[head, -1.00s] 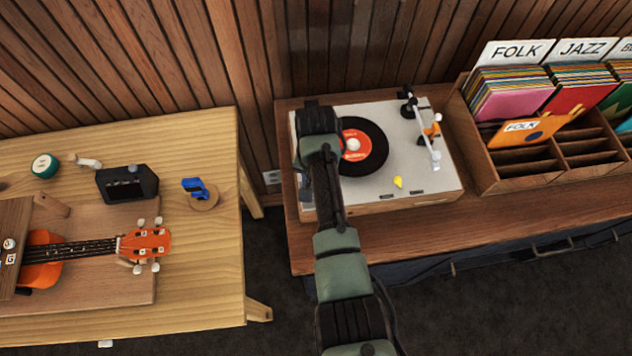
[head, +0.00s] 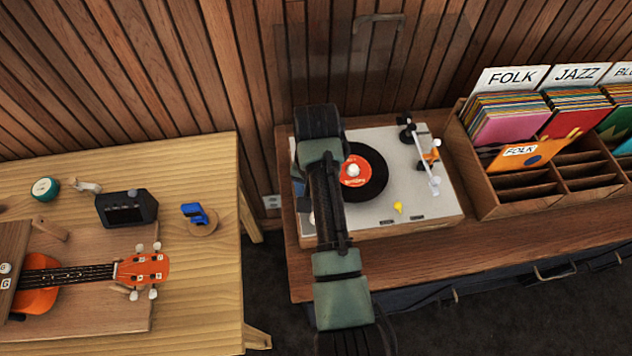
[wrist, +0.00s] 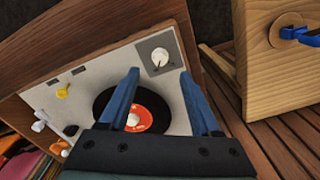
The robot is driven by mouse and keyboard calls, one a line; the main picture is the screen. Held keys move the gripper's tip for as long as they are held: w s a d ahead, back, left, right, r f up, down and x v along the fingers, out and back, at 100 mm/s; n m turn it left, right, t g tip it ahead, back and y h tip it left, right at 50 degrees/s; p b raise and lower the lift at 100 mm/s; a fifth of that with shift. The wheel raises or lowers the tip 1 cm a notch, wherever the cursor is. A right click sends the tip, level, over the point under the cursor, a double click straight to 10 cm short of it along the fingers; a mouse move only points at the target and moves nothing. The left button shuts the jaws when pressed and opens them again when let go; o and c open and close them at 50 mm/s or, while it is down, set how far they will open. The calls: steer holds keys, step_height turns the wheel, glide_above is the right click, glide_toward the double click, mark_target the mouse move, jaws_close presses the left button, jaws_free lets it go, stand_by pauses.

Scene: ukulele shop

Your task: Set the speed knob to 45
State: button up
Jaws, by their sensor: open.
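The turntable (head: 385,208) stands on the wooden cabinet with an orange-centred black record (head: 374,184) on its platter. The speed knob (wrist: 160,57) is a small white dial on a dark grey square plate at the turntable's corner. It shows in the wrist view; its scale marks are too small to read. My gripper (wrist: 160,76) is open and empty, its two blue fingers pointing toward the knob's side of the deck. The knob lies just past the gap between the fingertips, and I see no contact. In the head view my arm mostly hides the gripper.
The tonearm (head: 424,160) is on the right side. A record crate (head: 510,203) stands close to the right. A wooden table (head: 200,275) with an orange ukulele (head: 140,268) is on the left.

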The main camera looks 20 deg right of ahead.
step_height(320, 180, up, 7)
steer(key=shift+f, duration=0.2)
stand_by(0.5)
